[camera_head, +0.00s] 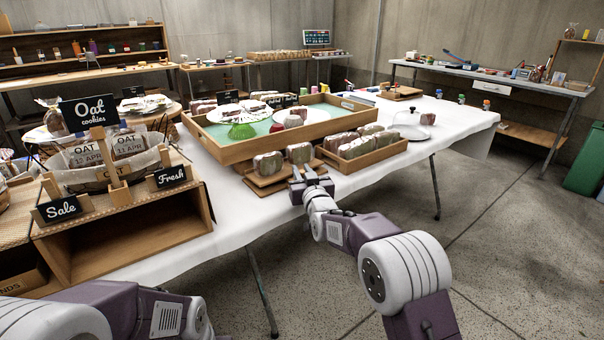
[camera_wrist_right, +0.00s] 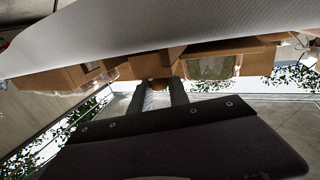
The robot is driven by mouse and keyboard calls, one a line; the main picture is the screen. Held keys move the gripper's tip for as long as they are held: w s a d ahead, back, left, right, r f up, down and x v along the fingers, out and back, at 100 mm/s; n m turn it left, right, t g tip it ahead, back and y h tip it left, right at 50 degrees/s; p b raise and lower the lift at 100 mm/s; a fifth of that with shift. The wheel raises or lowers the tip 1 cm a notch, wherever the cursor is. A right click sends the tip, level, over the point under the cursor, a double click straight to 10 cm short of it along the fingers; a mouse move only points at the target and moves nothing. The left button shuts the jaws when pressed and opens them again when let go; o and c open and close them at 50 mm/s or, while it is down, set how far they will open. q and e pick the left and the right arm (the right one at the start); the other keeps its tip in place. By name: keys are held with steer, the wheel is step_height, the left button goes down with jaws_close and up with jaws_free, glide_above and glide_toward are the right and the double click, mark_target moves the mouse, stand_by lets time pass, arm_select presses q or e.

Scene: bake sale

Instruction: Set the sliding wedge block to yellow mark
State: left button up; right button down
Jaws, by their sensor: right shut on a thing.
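My right gripper (camera_head: 308,174) is at the near edge of the white-covered table, against a low wooden stand (camera_head: 268,186). In the right wrist view, the gripper's two dark fingers (camera_wrist_right: 160,92) are shut on a small brown wooden piece (camera_wrist_right: 159,84), which seems to be the sliding wedge block. Most of the piece is hidden between the fingers. Wrapped loaves (camera_head: 268,163) stand on the stand. I cannot make out a yellow mark in either view. My left arm enters at the bottom left, but its gripper is out of the picture.
A wooden box of wrapped loaves (camera_head: 374,154) sits right of the stand. Behind is a large wooden tray (camera_head: 237,152) with a green bottom. A wooden display with a "Sale" sign (camera_head: 62,208) stands at left. A glass dome (camera_head: 411,124) stands at right. The right tabletop is mostly clear.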

steer(key=shift+s+d, duration=0.1)
steer(key=shift+s, duration=0.15)
steer(key=c, duration=1.5)
jaws_free()
steer(key=shift+s+d, duration=0.1)
steer(key=shift+c, duration=0.2)
steer(key=shift+o, duration=1.2)
steer(key=shift+s, duration=0.1)
steer(key=p+v, duration=0.2)
steer(key=v, duration=0.6)
steer(key=shift+s, duration=0.4)
steer(key=shift+d, duration=0.25)
